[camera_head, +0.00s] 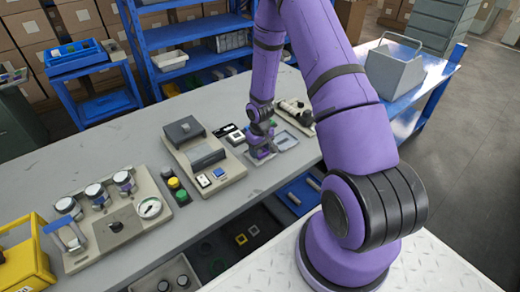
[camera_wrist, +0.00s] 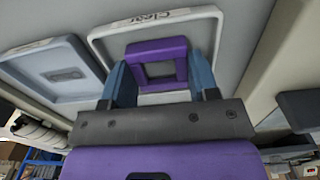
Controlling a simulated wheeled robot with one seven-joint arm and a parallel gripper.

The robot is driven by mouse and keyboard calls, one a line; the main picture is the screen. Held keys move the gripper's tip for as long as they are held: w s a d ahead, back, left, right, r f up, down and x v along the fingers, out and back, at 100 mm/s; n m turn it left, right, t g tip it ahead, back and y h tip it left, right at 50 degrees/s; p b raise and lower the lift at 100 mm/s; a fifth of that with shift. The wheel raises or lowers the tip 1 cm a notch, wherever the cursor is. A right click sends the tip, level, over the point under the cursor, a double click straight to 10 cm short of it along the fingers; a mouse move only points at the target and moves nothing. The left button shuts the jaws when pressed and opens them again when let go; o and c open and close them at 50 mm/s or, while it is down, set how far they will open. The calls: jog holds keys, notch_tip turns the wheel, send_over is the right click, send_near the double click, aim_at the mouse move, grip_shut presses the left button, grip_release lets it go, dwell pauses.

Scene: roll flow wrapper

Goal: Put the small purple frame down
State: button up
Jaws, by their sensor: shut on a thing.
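The small purple frame (camera_wrist: 157,47), a square ring with an open centre, is between the two blue fingers of my gripper (camera_wrist: 160,68) in the wrist view. My gripper is shut on it. Behind the frame is a shallow grey tray with a pale rim (camera_wrist: 217,22) and a label on its far edge. The frame lies within the tray's outline; I cannot tell whether it touches the tray floor. In the head view my gripper (camera_head: 262,152) is low over the bench, and the frame is mostly hidden there.
A second shallow tray (camera_wrist: 38,68) is at the left in the wrist view. On the grey bench (camera_head: 130,150), a beige machine (camera_head: 185,150) stands left of my gripper. Coloured buttons (camera_head: 178,190) and a gauge panel (camera_head: 105,228) are farther left.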

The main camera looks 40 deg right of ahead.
jog(key=o, duration=0.6)
jog(key=shift+f, duration=0.1)
notch_tip(320, 180, up, 13)
notch_tip(320, 180, up, 14)
jog(key=f+t+h, duration=0.1)
send_over(260, 152)
jog(key=s+a, duration=0.2)
jog(key=a, duration=0.1)
jog(key=s+a+r+t, duration=0.1)
jog(key=s+a+r, duration=0.3)
jog(key=r, duration=0.7)
jog(key=shift+s+a+r+t+y, duration=0.15)
jog(key=shift+s+a+r+t, duration=0.65)
jog(key=shift+s+r, duration=1.9)
jog(key=shift+s+a+r+t+y, duration=0.25)
jog(key=shift+s+a+r, duration=0.95)
jog(key=shift+s, duration=2.95)
jog(key=shift+s+a+r+t+y, duration=0.1)
jog(key=shift+s+a+r+t, duration=0.45)
jog(key=shift+s+a+r, duration=1.95)
